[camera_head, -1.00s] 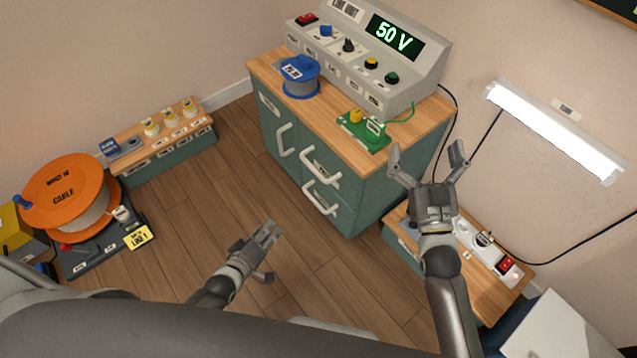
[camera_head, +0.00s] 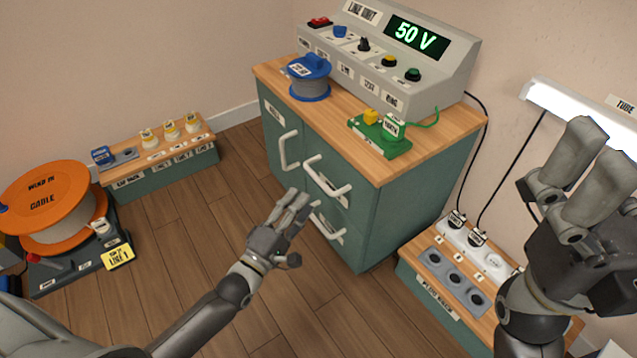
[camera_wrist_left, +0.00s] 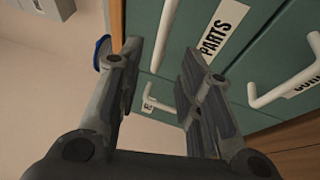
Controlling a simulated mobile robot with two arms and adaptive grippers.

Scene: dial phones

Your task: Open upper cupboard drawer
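The green cupboard (camera_head: 400,215) has two stacked drawers, each with a white bar handle. The upper drawer's handle (camera_head: 326,178) is in plain view, and the drawer looks shut. The lower drawer's handle (camera_head: 322,226) is partly behind my left gripper (camera_head: 298,205). That gripper is open and empty, in front of the drawers and apart from the upper handle in the head view. In the left wrist view, the fingers (camera_wrist_left: 160,90) are spread, with the upper handle (camera_wrist_left: 166,35) beyond them beside a "PARTS" label. My right gripper (camera_head: 580,160) is large at right; its finger gap is unclear.
On the cupboard top stand a "50 V" unit (camera_head: 390,62), a blue spool (camera_head: 309,80) and a green block (camera_head: 380,138). A door handle (camera_head: 288,148) is left of the drawers. A low socket bench (camera_head: 440,318) stands at right. Floor before the cupboard is clear.

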